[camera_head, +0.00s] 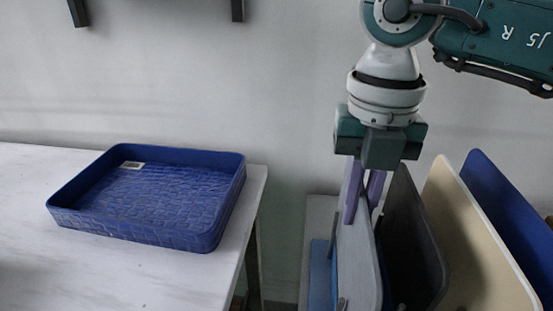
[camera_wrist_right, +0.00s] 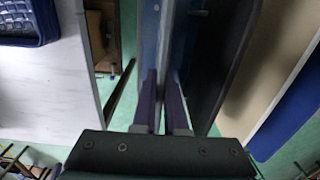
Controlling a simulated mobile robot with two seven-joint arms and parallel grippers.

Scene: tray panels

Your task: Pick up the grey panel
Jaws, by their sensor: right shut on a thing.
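The grey panel (camera_head: 358,262) is a thin light grey board standing on edge in a row of upright panels at the right of the head view. My right gripper (camera_head: 363,207) points down over its top edge, with one purple finger on each side. It is shut on the panel. In the right wrist view the panel (camera_wrist_right: 166,42) shows edge-on between the fingers (camera_wrist_right: 161,85). Its lower part is hidden in the head view. My left gripper is not in view.
A dark panel (camera_head: 410,240), a cream panel (camera_head: 468,245) and a blue panel (camera_head: 505,205) stand to the right of the grey one. A blue tray (camera_head: 226,208) sits on the white table (camera_head: 100,275) at left. A gap separates table and panels.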

